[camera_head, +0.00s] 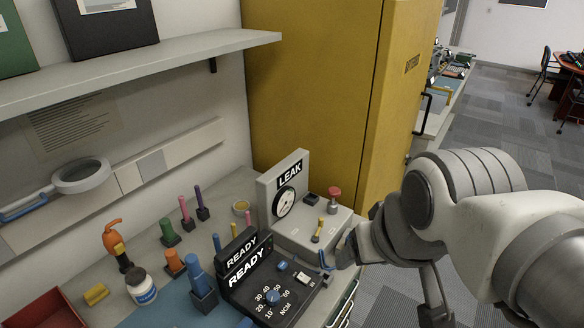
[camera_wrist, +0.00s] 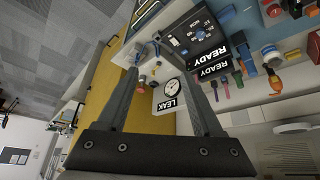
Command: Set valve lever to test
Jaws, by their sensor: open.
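A grey leak tester (camera_head: 330,232) stands on the bench, with an upright panel bearing a round gauge (camera_head: 284,202) and the word LEAK. On its flat top a small yellow-handled lever (camera_head: 317,230) stands beside a red knob (camera_head: 334,200). I take this yellow lever as the valve lever; no position labels are legible. My gripper (camera_head: 345,250) is at the tester's right front side, partly hidden by my wrist. In the wrist view my gripper (camera_wrist: 158,62) is open and empty, its fingers spread, with the gauge (camera_wrist: 172,87) and red knob (camera_wrist: 141,80) showing between them.
A black READY unit (camera_head: 270,280) with a dial stands close in front of the tester. Colored-handled tools (camera_head: 200,282) stand to the left. A tall yellow cabinet (camera_head: 320,90) rises behind, and a shelf (camera_head: 140,65) overhangs the left side.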

